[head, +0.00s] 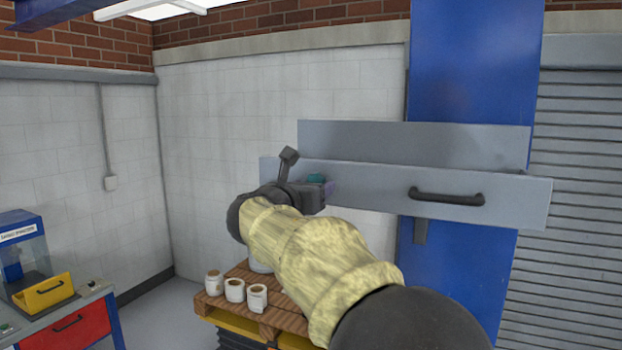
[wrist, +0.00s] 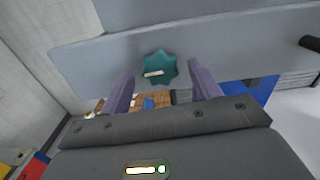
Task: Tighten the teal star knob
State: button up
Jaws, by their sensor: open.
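The teal star knob (wrist: 160,67) sits on the front of a grey panel (wrist: 105,55) and carries a short pale bar mark, slightly tilted. In the head view only a small part of the knob (head: 316,178) shows behind my gripper. My gripper (wrist: 163,84) is open, its two purple fingers spread to the left and right just below the knob in the wrist view. The fingers look apart from the knob; the exact gap in depth cannot be told. In the head view my gripper (head: 328,190) is at the left part of the panel.
The panel has a black handle (head: 447,197) to the right and is on a blue column (head: 470,75). A workbench with a red drawer (head: 78,333) and yellow bin (head: 50,294) is at left.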

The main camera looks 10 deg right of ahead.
jog(key=shift+w+d, duration=0.15)
jog(key=shift+d, duration=0.05)
jog(key=c, duration=1)
